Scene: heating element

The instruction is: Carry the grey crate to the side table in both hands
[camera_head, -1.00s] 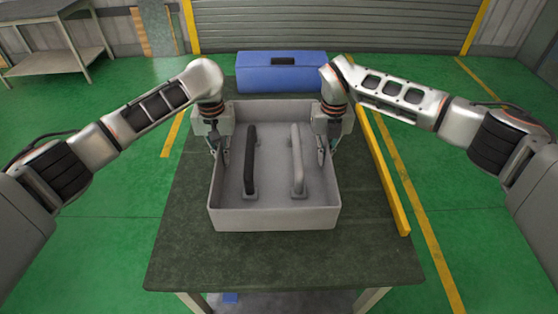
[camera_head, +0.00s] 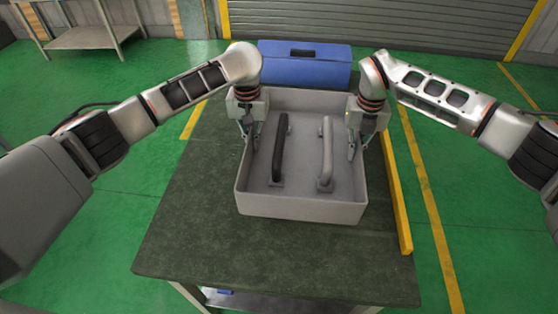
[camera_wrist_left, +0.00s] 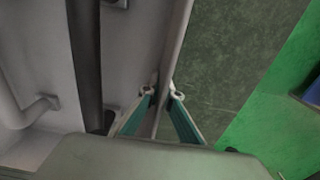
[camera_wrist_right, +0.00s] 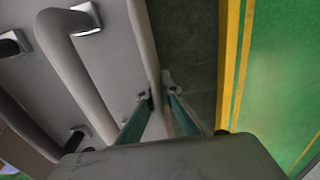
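The open grey crate (camera_head: 300,207) is over the dark green work table (camera_head: 230,255), near its right side. I cannot tell how much gap is under it. A dark handle bar (camera_head: 280,150) and a light one (camera_head: 326,155) are inside it. My left gripper (camera_head: 250,135) has its fingers on both sides of the left wall, pinching it; the fingertips (camera_wrist_left: 162,93) show in the left wrist view. My right gripper (camera_head: 353,150) pinches the right wall likewise, seen in the right wrist view (camera_wrist_right: 155,91). A grey side table (camera_head: 85,38) stands at the far left.
A blue toolbox (camera_head: 305,68) is just behind the crate on the work table. A yellow bar (camera_head: 396,190) runs along the table's right edge, close to the crate. Green floor is open on the left, and a shutter (camera_head: 380,20) closes the back.

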